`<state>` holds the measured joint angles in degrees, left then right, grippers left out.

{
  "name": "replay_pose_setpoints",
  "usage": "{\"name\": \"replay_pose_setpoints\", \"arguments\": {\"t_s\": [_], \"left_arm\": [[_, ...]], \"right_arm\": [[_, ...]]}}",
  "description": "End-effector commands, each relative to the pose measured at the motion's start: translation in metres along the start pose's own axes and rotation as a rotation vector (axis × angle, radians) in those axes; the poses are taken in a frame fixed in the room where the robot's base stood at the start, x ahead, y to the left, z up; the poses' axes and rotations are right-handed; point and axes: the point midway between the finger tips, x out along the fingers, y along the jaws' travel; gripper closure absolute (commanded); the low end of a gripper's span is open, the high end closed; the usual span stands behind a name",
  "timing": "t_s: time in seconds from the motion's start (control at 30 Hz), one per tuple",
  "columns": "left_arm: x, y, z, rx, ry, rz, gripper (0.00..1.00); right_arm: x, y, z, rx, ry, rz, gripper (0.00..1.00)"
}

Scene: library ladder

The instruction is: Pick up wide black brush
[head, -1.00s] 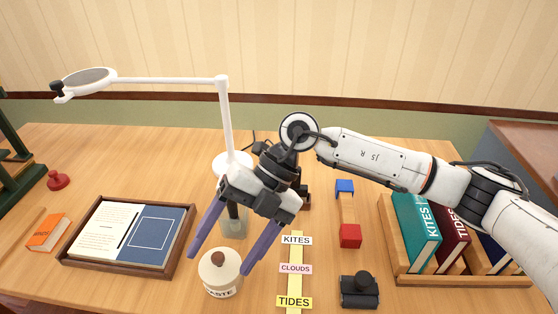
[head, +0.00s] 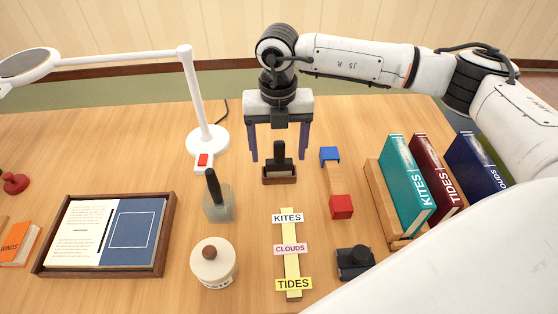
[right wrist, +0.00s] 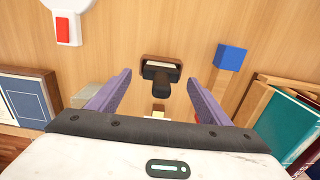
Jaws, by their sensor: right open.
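The black brush (head: 279,154) stands with its dark handle up in a small brown wooden holder (head: 280,180) near the middle of the table. My right gripper (head: 279,157) is open and points down, with one purple finger on each side of the handle in the head view. In the right wrist view the brush (right wrist: 161,82) and its holder (right wrist: 160,62) lie between and just past the open fingers (right wrist: 159,78). Nothing is held. How deep the fingers are relative to the handle is hard to tell. My left gripper is not in view.
A glass jar (head: 217,207) with a black-handled tool and the lamp base (head: 207,146) stand left of the brush. A blue-and-red-ended piece (head: 337,185) is close on the right. Books (head: 409,190), paste jar (head: 213,264) and yellow label strip (head: 291,265) lie around.

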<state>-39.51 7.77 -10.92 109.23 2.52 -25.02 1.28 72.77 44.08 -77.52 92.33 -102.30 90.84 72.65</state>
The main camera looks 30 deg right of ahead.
Motion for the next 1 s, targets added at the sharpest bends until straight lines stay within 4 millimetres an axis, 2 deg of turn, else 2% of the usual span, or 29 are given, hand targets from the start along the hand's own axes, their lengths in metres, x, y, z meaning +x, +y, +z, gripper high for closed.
{"name": "replay_pose_setpoints", "arguments": {"t_s": [0.1, 0.2, 0.47, 0.57, 0.73, 0.77, 1.0], "left_arm": [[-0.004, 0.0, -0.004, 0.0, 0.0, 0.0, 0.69], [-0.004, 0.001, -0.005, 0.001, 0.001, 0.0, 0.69], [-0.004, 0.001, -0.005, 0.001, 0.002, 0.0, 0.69], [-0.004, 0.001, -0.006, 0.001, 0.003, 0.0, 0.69], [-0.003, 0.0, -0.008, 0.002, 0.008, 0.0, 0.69], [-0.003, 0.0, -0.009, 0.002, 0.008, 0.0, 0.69], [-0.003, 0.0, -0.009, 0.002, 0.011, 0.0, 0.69]], "right_arm": [[0.018, -0.003, -0.001, 0.001, 0.003, -0.002, 0.28], [0.027, -0.003, -0.001, 0.0, 0.002, -0.001, 0.28], [0.032, -0.002, -0.001, -0.001, 0.001, 0.0, 0.28], [0.032, -0.002, -0.001, -0.001, 0.001, 0.0, 0.42], [0.031, -0.002, -0.001, -0.001, 0.001, 0.001, 0.7], [0.031, -0.002, -0.001, -0.001, 0.001, 0.001, 0.73], [0.029, -0.002, 0.0, -0.001, 0.0, 0.002, 0.73]]}}
